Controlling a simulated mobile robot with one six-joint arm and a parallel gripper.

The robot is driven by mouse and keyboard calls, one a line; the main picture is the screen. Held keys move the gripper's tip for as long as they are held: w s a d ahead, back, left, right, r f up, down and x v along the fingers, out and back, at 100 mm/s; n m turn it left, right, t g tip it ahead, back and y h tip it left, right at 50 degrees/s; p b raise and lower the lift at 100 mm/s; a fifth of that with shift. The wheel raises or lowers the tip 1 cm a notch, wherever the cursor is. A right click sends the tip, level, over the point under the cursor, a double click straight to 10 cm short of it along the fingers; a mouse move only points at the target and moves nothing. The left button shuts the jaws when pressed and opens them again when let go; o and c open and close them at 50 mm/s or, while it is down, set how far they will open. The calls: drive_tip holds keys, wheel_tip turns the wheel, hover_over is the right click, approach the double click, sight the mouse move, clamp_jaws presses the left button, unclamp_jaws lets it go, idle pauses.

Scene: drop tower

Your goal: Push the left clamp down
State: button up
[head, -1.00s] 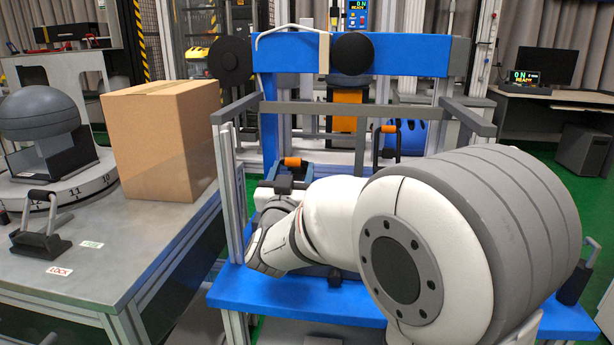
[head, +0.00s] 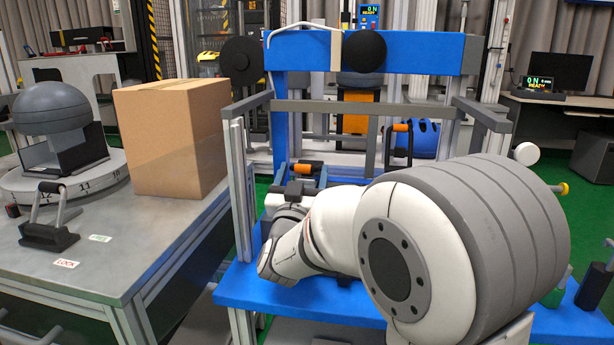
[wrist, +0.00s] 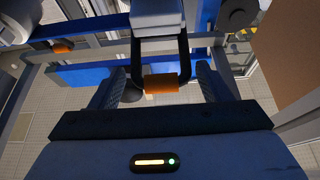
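The left clamp's orange handle (head: 309,165) is low behind my wrist in the head view, on the blue frame above the blue base plate. In the wrist view this orange handle (wrist: 161,87) lies across the middle, held by dark side arms. My gripper (wrist: 160,88) is open, with one finger on each side of the handle and a visible gap to each. My forearm and wrist hide much of the clamp's base in the head view. The right clamp's orange handle (head: 400,127) stands higher, and an orange handle also shows at the left in the wrist view (wrist: 62,48).
A cardboard box (head: 175,140) stands on the metal table (head: 130,240) at the left, beside a grey dome fixture (head: 52,108) and a small lever clamp (head: 48,222). Grey posts and rails (head: 241,185) flank my wrist. A blue crossbeam (head: 420,53) spans above.

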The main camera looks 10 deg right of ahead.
drive_tip(key=shift+s+a+f, duration=0.15)
drive_tip(key=shift+s+a, duration=0.05)
drive_tip(key=shift+s, duration=0.25)
drive_tip(key=p+v, duration=0.1)
drive_tip(key=v, duration=0.5)
drive_tip(key=shift+s+f+p, duration=0.25)
drive_tip(key=shift+s+p, duration=0.1)
drive_tip(key=shift+a, duration=0.1)
